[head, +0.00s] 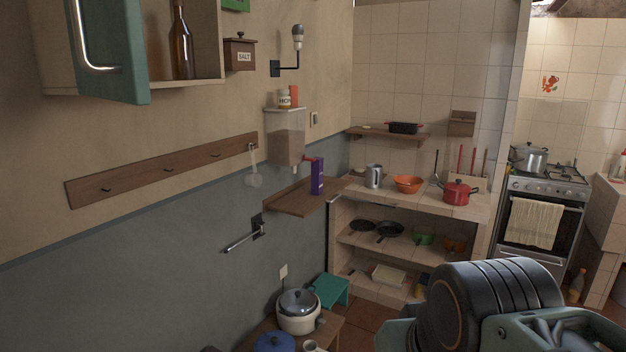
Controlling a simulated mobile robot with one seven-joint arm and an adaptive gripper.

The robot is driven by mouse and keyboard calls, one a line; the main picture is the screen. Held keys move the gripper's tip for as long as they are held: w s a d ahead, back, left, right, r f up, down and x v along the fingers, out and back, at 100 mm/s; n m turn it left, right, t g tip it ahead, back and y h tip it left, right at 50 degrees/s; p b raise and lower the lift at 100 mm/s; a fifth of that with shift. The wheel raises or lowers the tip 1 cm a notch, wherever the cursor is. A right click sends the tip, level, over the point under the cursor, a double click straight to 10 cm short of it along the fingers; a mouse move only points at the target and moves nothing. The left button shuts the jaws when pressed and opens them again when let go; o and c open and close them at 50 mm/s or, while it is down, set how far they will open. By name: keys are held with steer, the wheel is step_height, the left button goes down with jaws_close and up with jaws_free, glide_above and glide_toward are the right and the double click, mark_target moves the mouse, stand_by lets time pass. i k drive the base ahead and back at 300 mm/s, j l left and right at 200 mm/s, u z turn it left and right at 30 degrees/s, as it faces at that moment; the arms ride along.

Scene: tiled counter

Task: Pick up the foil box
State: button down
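Part of my arm shows large at the bottom right, close to the camera. My gripper's fingers are not in view, so I cannot see whether it holds anything.
The tiled counter (417,196) to the right holds a metal jug (374,176), an orange bowl (408,184) and a red pot (457,192). A rice cooker (298,313) stands below.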

mark_target(316, 167)
steer(key=i+l, duration=1.05)
steer(key=i, duration=0.15)
steer(key=i+l+z, duration=0.1)
steer(key=i+l, duration=0.6)
steer(key=i, duration=0.35)
steer(key=i+l, duration=0.2)
steer(key=i, duration=0.35)
steer(key=i+j, duration=0.15)
steer(key=i, duration=0.3)
steer(key=i+j, duration=0.15)
steer(key=i, duration=0.3)
steer(key=k+j+z, duration=0.1)
steer(key=k+j, duration=0.05)
